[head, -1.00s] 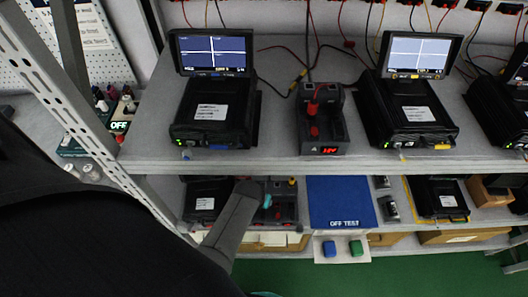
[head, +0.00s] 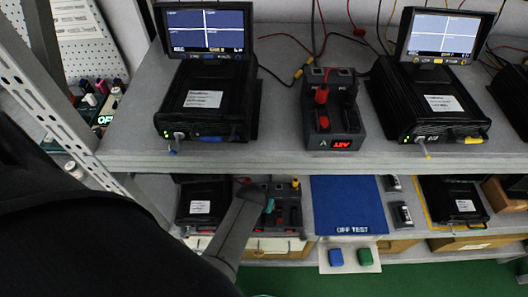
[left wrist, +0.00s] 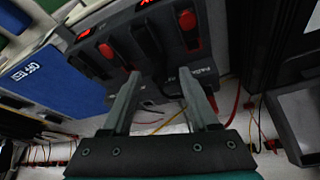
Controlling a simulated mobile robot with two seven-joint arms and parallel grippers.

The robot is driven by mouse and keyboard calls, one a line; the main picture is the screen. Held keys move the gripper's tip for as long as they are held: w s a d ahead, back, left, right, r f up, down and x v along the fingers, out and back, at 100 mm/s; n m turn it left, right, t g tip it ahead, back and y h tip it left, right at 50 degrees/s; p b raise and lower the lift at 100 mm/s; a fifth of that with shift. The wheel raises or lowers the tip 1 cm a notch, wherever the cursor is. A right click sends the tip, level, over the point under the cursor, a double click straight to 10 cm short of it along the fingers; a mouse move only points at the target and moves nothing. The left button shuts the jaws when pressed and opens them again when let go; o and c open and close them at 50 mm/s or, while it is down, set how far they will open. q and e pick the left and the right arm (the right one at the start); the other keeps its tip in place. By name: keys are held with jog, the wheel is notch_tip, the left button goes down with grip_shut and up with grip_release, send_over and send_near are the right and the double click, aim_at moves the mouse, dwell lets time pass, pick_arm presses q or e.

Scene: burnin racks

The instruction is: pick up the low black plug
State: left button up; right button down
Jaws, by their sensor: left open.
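The lower shelf holds a dark test unit (head: 287,208) with red and yellow plugs. My left gripper (head: 268,206) is in front of it and partly hides it. The left wrist view shows the fingers of my left gripper (left wrist: 160,76) spread apart and empty, close to the face of a dark unit (left wrist: 150,42). That unit has red displays and a red plug (left wrist: 187,20). Another black plug (head: 351,92) stands in the unit on the upper shelf. My right gripper is out of view.
The upper shelf (head: 240,157) overhangs the lower one and carries black boxes with screens. A white perforated post (head: 50,90) stands at left.

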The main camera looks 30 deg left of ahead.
pick_arm(q)
jog(key=shift+w+f, duration=0.15)
jog(key=shift+f, duration=0.05)
jog(key=shift+c, duration=0.3)
grip_shut()
